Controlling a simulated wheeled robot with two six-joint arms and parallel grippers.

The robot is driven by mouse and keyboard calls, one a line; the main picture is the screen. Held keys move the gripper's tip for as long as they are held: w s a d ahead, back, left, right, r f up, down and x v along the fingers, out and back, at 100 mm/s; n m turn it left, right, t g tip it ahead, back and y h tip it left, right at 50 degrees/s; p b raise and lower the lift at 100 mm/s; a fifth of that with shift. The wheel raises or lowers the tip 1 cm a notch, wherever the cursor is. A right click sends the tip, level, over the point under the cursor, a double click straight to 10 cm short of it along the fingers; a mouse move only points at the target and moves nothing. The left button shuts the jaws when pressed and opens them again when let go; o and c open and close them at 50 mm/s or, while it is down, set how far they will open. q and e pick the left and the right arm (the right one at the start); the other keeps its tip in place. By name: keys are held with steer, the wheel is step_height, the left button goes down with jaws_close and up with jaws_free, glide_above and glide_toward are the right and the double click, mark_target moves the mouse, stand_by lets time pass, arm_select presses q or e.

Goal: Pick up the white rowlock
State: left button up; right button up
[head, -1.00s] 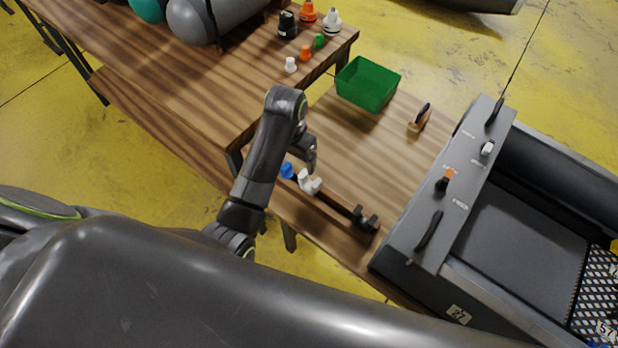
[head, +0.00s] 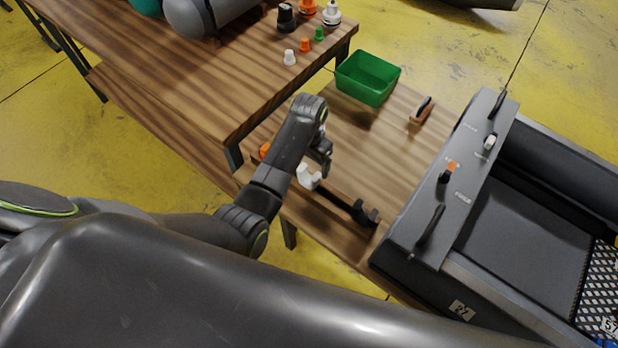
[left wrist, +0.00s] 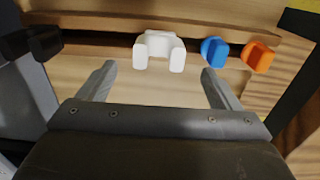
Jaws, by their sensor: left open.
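The white rowlock (head: 308,178) sits on the dark rack along the front edge of the lower wooden table. In the left wrist view the white rowlock (left wrist: 159,50) is a U-shape with two prongs towards me. My left gripper (head: 322,168) is open, just behind and above the rowlock in the head view. In the left wrist view its two fingertips (left wrist: 158,70) are spread wider than the rowlock, and nothing is between them but bare table and the prong ends. My right gripper is not in view.
A blue piece (left wrist: 214,51) and an orange piece (left wrist: 258,56) sit to the right of the rowlock in the wrist view. A black rowlock (head: 365,213) is at the rack's other end. A green bin (head: 367,78) and a wooden-handled tool (head: 421,111) stand farther back. A grey console (head: 450,185) is at right.

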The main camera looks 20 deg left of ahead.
mark_target(309, 173)
arm_select(q)
steer(key=shift+f, duration=3.1)
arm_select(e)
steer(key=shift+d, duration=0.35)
arm_select(q)
steer(key=shift+c, duration=0.2)
steer(key=c, duration=1.1)
step_height(309, 173, up, 11)
steer(key=p, duration=0.2)
steer(key=shift+r+p, duration=0.15)
steer(key=shift+p, duration=0.25)
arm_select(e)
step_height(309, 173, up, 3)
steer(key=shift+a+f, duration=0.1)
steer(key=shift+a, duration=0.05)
